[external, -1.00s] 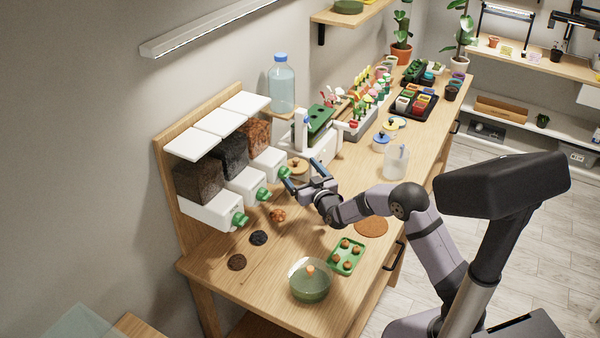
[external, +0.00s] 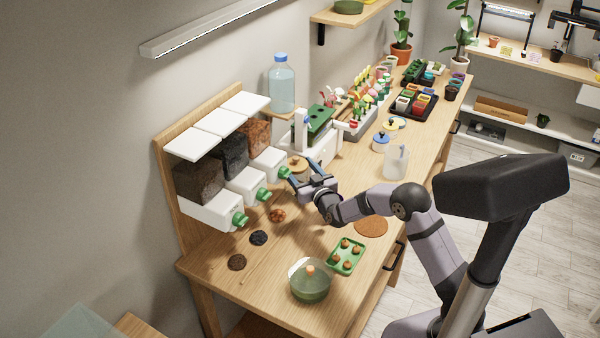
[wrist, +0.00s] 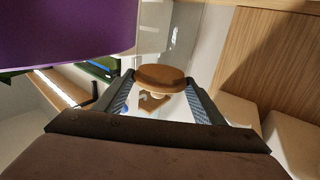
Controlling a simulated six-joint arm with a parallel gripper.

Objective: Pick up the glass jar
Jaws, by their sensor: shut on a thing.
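The glass jar (external: 297,165) with a round wooden lid stands behind my gripper, beside the white dispensers. In the wrist view the lid (wrist: 160,77) shows between the fingertips, with clear glass below it. My gripper (external: 302,173) is shut on the jar, one finger on each side. In the wrist view the gripper (wrist: 160,100) has its ridged finger pads against the jar's sides. My fingers hide part of the jar in the external view, and I cannot tell whether its bottom touches the table.
White dispensers with green spouts (external: 240,220) stand close on the left. A white machine with a green top (external: 318,125) is just behind. A green egg-like tray (external: 346,256) and a glass bowl (external: 310,282) lie in front.

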